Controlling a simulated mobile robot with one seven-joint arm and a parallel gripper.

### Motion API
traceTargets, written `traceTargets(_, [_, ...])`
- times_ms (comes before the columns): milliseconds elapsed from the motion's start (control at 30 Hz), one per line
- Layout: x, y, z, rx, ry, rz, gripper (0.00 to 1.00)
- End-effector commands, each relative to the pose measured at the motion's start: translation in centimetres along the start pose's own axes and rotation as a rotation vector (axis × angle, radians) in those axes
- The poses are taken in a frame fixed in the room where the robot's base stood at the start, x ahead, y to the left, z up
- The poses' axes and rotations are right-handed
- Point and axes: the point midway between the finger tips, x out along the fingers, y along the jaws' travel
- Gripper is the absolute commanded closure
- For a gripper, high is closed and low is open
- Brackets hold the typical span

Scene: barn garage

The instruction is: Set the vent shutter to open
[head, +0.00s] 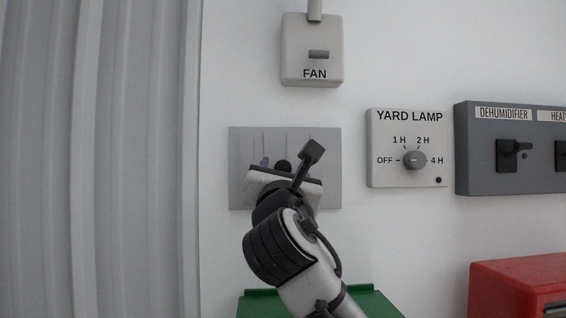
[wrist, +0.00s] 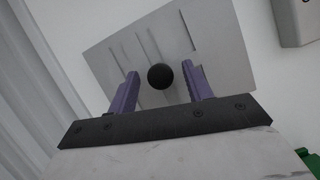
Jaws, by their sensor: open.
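A grey wall panel (head: 325,142) with upright slots, which I take to be the vent shutter, is left of centre in the head view. It fills the upper middle of the wrist view (wrist: 222,50), tilted there. A round black knob (wrist: 160,77) stands out from the panel. My gripper (wrist: 162,72) is open, with one purple finger on each side of the knob. Contact with the knob cannot be made out. In the head view my gripper (head: 281,168) and wrist cover the panel's lower middle. No wording shows on the visible part.
A FAN switch box (head: 293,55) is above the panel. A YARD LAMP dial box (head: 380,135) and a dark DEHUMIDIFIER box (head: 480,177) are to the right. Below are a green object (head: 375,304) and a red box (head: 500,285). A corrugated grey surface (head: 100,160) is at left.

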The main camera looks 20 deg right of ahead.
Motion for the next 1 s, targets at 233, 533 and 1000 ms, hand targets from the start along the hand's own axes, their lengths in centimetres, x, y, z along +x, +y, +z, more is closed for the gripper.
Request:
traceTargets(233, [0.4,0.0,-0.1,-0.001,0.0,-0.001,0.5])
traceTargets(533, [0.3,0.0,0.0,0.0,0.0,-0.001,0.77])
traceTargets(1000, [0.5,-1.4,0.3,-0.001,-0.001,-0.004,1.0])
